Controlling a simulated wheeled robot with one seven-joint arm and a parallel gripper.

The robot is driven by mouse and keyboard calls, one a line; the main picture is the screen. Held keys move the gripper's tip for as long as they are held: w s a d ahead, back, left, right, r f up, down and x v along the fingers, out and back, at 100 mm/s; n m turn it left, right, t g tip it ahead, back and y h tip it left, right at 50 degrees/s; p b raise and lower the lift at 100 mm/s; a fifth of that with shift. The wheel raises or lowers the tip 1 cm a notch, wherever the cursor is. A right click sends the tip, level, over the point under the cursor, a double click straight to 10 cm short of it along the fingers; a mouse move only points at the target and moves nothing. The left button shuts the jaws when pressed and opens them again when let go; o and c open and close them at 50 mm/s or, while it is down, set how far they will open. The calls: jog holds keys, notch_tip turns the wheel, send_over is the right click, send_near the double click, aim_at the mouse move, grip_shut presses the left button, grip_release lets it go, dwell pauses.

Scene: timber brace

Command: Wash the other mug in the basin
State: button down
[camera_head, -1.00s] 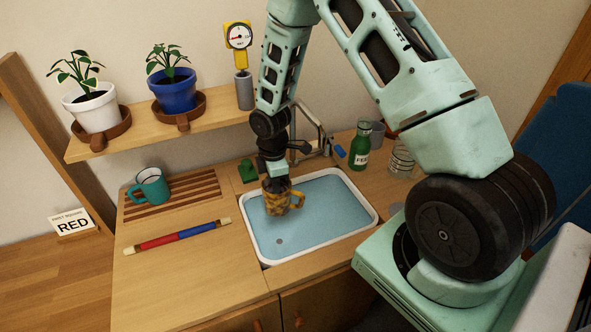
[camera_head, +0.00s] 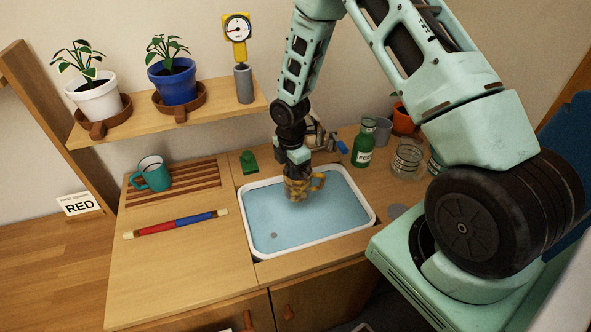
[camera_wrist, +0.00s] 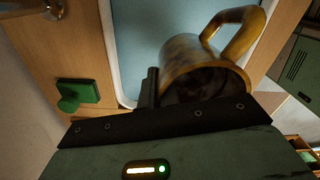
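A mottled yellow-brown mug (camera_head: 297,189) is over the white-rimmed basin (camera_head: 256,241), near its back edge, with its handle to the right. My gripper (camera_head: 293,168) reaches down from above and is shut on the mug's wall. In the wrist view the mug (camera_wrist: 187,57) shows its dark inside and handle, and one dark finger of my gripper (camera_wrist: 151,86) lies beside its rim; the other finger is hidden. The basin's inside is pale blue; I cannot tell whether the mug's base touches it. A teal mug (camera_head: 152,178) stands on the slatted wooden rack (camera_head: 204,182) at left.
A green knobbed block (camera_head: 249,163) and the tap (camera_head: 325,137) are behind the basin. A green bottle (camera_head: 363,146) and glass jars (camera_head: 407,158) stand right. A red-blue rod (camera_head: 177,224) lies front left. A shelf (camera_head: 222,111) with potted plants overhangs the back left.

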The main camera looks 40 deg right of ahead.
jog(key=shift+f+b, duration=5.15)
jog(key=shift+f, duration=1.45)
jog(key=shift+f, duration=0.2)
jog(key=shift+r+p, duration=0.25)
jog(key=shift+p, duration=0.15)
notch_tip(320, 180, up, 12)
jog(key=p, duration=0.9)
jog(key=shift+f, duration=0.25)
